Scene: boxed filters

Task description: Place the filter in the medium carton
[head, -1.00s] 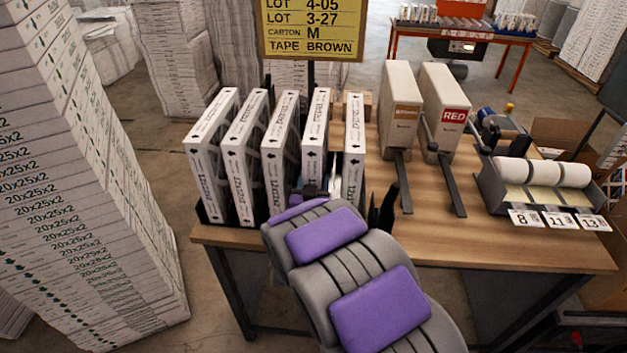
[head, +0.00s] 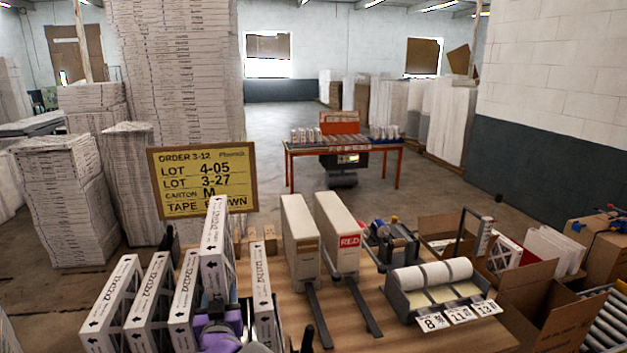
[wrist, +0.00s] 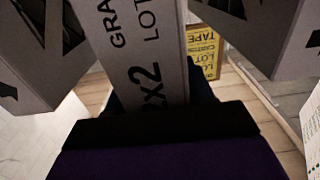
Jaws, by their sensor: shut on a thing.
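My gripper (head: 217,318) is shut on a white-framed filter (head: 214,248), which stands upright and higher than the filters beside it. In the wrist view the held filter (wrist: 145,50) shows its edge with "LOT" and "X2" print, running up from the dark gripper (wrist: 160,122). Open brown cartons stand at the right: a big one (head: 565,318) at the front and another (head: 440,228) behind it. I cannot read which of them is the medium one.
Several filters (head: 150,300) stand left of the held one, and one (head: 263,310) close on its right. Tape boxes (head: 300,240), a label roll holder (head: 435,290) and a tape dispenser (head: 392,243) stand on the wooden table. An order sign (head: 203,180) reads carton M, brown tape.

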